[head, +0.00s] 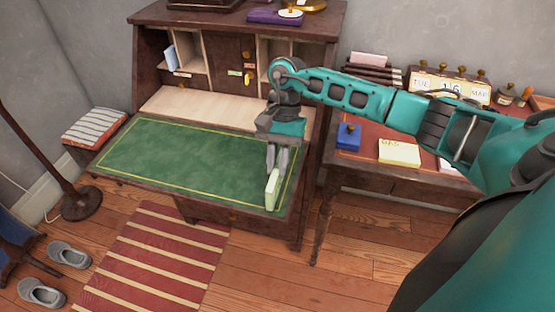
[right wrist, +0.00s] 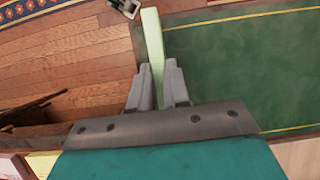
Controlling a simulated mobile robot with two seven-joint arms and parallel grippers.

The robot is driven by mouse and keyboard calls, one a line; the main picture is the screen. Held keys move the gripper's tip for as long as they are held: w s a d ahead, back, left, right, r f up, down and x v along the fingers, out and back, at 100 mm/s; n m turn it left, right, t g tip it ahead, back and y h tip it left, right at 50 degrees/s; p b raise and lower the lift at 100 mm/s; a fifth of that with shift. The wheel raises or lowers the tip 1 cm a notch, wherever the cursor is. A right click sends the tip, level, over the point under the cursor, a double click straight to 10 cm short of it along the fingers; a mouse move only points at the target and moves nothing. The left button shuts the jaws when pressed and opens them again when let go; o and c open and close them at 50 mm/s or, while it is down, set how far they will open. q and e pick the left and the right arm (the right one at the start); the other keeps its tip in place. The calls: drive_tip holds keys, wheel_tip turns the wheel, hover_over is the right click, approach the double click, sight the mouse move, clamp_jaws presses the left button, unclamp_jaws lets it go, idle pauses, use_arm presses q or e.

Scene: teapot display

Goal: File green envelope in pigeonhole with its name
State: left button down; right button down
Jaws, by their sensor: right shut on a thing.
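The pale green envelope (head: 271,189) is held on edge between the fingers of my right gripper (head: 277,160), over the right end of the desk's green leather top. In the right wrist view the envelope (right wrist: 153,45) stands out between the two fingertips (right wrist: 158,75), above the edge of the green top. The pigeonholes (head: 188,52) are at the back of the wooden desk, to the left and right of a small central door. A blue-white envelope (head: 170,57) stands in a left pigeonhole. Small coloured labels (head: 235,73) show below; their writing is too small to read. My left gripper is not in view.
The green top (head: 180,155) is otherwise clear. A side table at the right holds a blue stamp-like block (head: 348,136), a yellow note pad (head: 399,152) and a calendar (head: 448,87). A striped stool (head: 95,127), a rug (head: 155,262) and slippers (head: 68,254) are around the desk.

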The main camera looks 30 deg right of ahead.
drive_tip(key=c, duration=1)
unclamp_jaws()
drive_tip(key=shift+r, duration=0.1)
drive_tip(key=v, duration=1.2)
drive_tip(key=shift+r, duration=0.4)
